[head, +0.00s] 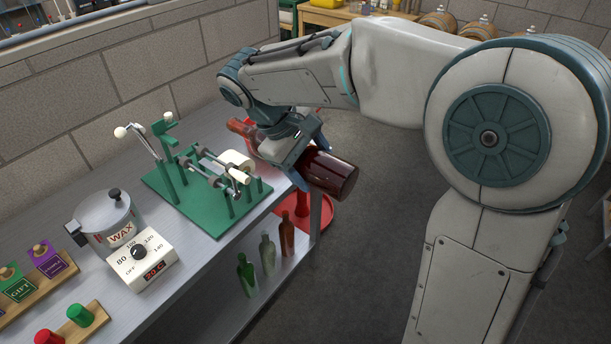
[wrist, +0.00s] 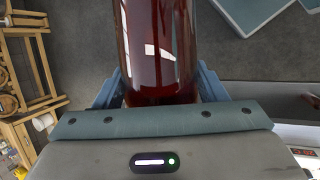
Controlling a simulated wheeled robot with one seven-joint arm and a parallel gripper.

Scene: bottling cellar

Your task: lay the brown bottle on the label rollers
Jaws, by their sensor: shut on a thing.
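The brown bottle (head: 331,174) is dark and glossy and lies tilted in my gripper (head: 308,160), its base end toward the lower right. In the head view it is at the right end of the bench, to the right of the labeller. In the wrist view the brown bottle (wrist: 160,45) fills the top middle, between the blue fingers of my gripper (wrist: 160,92). My gripper is shut on it. The label rollers (head: 212,178) sit on a green base plate (head: 160,186), with a white label roll (head: 237,161) at their right. No bottle lies on the rollers.
A wax pot (head: 105,218) and its heater (head: 142,257) stand left of the labeller. A red round tray (head: 318,212) is beyond the bench end. Several bottles, one green (head: 246,274), stand on the lower shelf.

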